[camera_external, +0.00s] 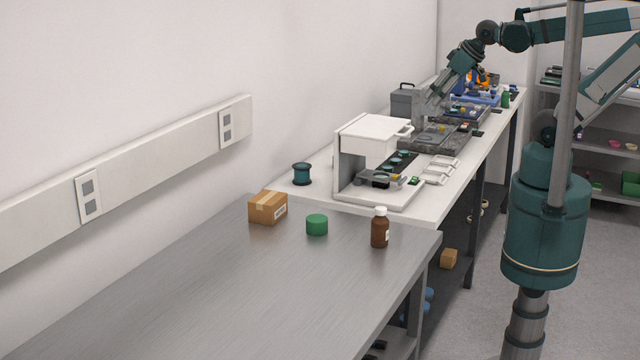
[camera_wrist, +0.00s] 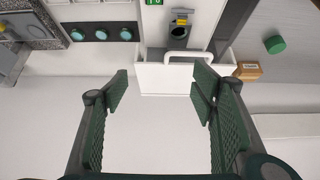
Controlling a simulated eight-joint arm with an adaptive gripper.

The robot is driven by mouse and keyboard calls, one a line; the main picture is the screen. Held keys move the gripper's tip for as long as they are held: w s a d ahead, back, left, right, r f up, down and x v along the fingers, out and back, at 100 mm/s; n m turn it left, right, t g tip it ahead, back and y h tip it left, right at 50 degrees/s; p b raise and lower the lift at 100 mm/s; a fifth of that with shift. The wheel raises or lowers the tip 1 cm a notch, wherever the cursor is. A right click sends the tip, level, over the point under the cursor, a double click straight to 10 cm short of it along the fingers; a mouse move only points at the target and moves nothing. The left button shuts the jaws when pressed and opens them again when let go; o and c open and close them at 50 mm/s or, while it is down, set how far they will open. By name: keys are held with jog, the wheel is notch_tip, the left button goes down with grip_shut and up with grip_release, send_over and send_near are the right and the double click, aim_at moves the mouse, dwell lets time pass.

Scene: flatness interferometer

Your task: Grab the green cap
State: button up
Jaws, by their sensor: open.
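The green cap (camera_external: 317,225) is a short green cylinder standing on the grey metal table (camera_external: 230,300), between a cardboard box and a brown bottle. In the wrist view the green cap (camera_wrist: 275,44) is at the upper right, outside the span of my fingers. My gripper (camera_wrist: 160,82) is open and empty, its two dark green fingers wide apart. In the external view my gripper (camera_external: 432,108) hangs over the white bench, far behind and to the right of the cap; its fingertips are hard to make out there.
The cardboard box (camera_external: 268,207) is just left of the cap and the brown bottle (camera_external: 380,228) to its right. The white instrument (camera_external: 372,128) and a dark spool (camera_external: 302,174) stand on the white bench behind. The near part of the metal table is clear.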

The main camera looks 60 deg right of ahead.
jog(key=w+a+m+g+y, duration=0.15)
jog(key=w+a+m, duration=0.25)
jog(key=w+a, duration=0.55)
jog(key=m+g+h+b, duration=0.2)
jog(key=m+g, duration=0.4)
jog(key=m, duration=0.6)
send_over(317, 218)
jog(key=shift+y, duration=0.25)
jog(key=f, duration=2.1)
jog(key=shift+d+f, duration=0.2)
jog(key=shift+f, duration=0.2)
jog(key=shift+a+f, duration=0.25)
jog(key=shift+f, duration=1.3)
